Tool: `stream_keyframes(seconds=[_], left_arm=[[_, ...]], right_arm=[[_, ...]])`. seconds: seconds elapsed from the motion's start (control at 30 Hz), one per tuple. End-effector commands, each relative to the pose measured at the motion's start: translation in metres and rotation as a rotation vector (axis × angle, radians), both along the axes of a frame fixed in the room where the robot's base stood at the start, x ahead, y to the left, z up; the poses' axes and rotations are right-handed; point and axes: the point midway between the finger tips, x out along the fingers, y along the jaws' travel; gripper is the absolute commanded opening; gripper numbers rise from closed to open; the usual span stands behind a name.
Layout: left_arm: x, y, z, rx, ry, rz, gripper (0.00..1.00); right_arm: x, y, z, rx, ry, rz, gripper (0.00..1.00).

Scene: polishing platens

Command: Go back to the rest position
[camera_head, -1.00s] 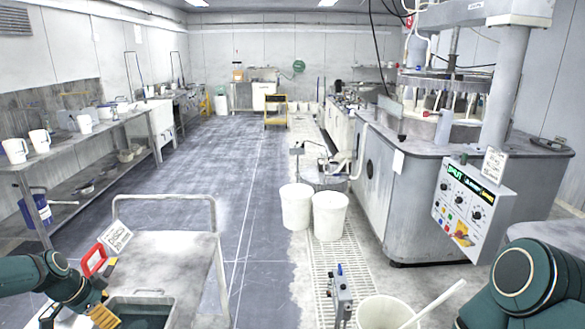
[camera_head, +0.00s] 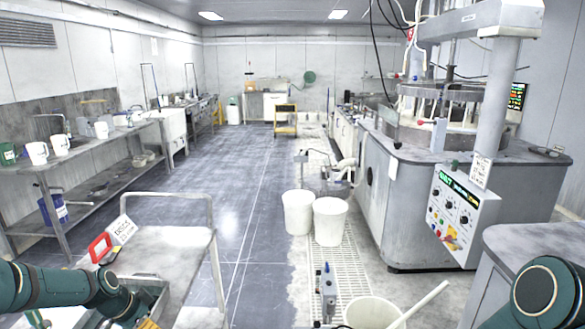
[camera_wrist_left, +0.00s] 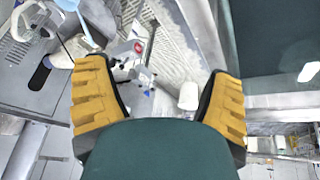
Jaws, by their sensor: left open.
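My left arm comes in from the lower left in the head view. Its gripper (camera_head: 148,323) shows only as a bit of yellow finger at the bottom edge, by the metal cart (camera_head: 165,255). In the left wrist view the two yellow ribbed fingers of the gripper (camera_wrist_left: 160,100) stand wide apart, with nothing between them. Below them in that view are a floor grating and machine parts, out of touch. My right arm shows at the lower right of the head view only as a rounded dark green link. Its gripper is out of view.
The cart carries a red-handled thing (camera_head: 100,247) and a white label card (camera_head: 122,230). Two white buckets (camera_head: 314,217) stand on the floor beside the grating. A grey machine with a control panel (camera_head: 455,212) is at the right. The dark floor (camera_head: 225,165) in the middle is clear.

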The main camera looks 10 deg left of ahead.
Motion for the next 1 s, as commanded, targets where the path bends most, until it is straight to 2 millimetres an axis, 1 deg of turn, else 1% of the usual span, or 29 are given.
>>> stream_keyframes(seconds=[0.03,0.07,0.1,0.13,0.17,0.2,0.27,0.3,0.37,0.4,0.47,0.5,0.6,0.7,0.8,0.9,1.0], left_arm=[[0.001,-0.026,-0.013,-0.026,0.019,0.015,0.82],[0.001,-0.04,-0.021,-0.039,0.027,0.033,0.82],[0.001,-0.06,-0.031,-0.059,0.042,0.058,0.82],[-0.001,-0.075,-0.038,-0.075,0.054,0.08,0.82],[-0.003,-0.092,-0.046,-0.09,0.068,0.102,0.82],[-0.007,-0.116,-0.056,-0.11,0.088,0.131,0.82],[-0.017,-0.152,-0.072,-0.139,0.123,0.182,0.82],[-0.027,-0.176,-0.082,-0.157,0.151,0.219,0.82],[-0.045,-0.211,-0.097,-0.179,0.192,0.277,0.82],[-0.059,-0.233,-0.105,-0.19,0.221,0.319,0.82],[-0.083,-0.262,-0.116,-0.202,0.264,0.385,0.82],[-0.1,-0.278,-0.122,-0.206,0.289,0.427,0.82],[-0.137,-0.305,-0.131,-0.207,0.336,0.522,0.82],[-0.164,-0.318,-0.135,-0.203,0.364,0.593,0.82],[-0.178,-0.323,-0.137,-0.2,0.376,0.634,0.82],[-0.183,-0.324,-0.137,-0.2,0.379,0.651,0.82],[-0.183,-0.324,-0.137,-0.201,0.379,0.653,0.82]], right_arm=[[0.0,0.001,0.0,0.001,-0.001,0.001,0.0],[0.0,0.001,0.0,0.001,-0.001,0.001,0.0],[0.0,0.001,0.0,0.001,-0.002,0.002,0.0],[0.0,0.001,0.0,0.001,-0.002,0.002,0.0],[0.0,0.001,0.0,0.001,-0.002,0.002,0.0],[0.0,0.001,0.0,0.001,-0.001,0.001,0.0],[0.0,0.0,0.0,0.001,-0.001,0.001,0.0],[0.0,0.0,0.0,0.0,0.0,0.001,0.0],[0.0,0.0,0.0,0.0,0.0,0.001,0.0],[0.0,0.0,0.0,0.0,0.0,0.001,0.0],[0.0,0.0,0.0,0.0,0.0,0.001,0.0],[0.0,0.0,0.0,0.0,0.0,0.001,0.0],[0.0,0.0,0.0,0.0,0.0,0.001,0.0],[0.0,0.0,0.0,0.0,0.0,0.001,0.0],[0.0,0.0,0.0,0.0,0.0,0.001,0.0],[0.0,0.0,0.0,0.0,0.0,0.001,0.0],[0.0,0.0,0.0,0.0,0.0,0.001,0.0]])
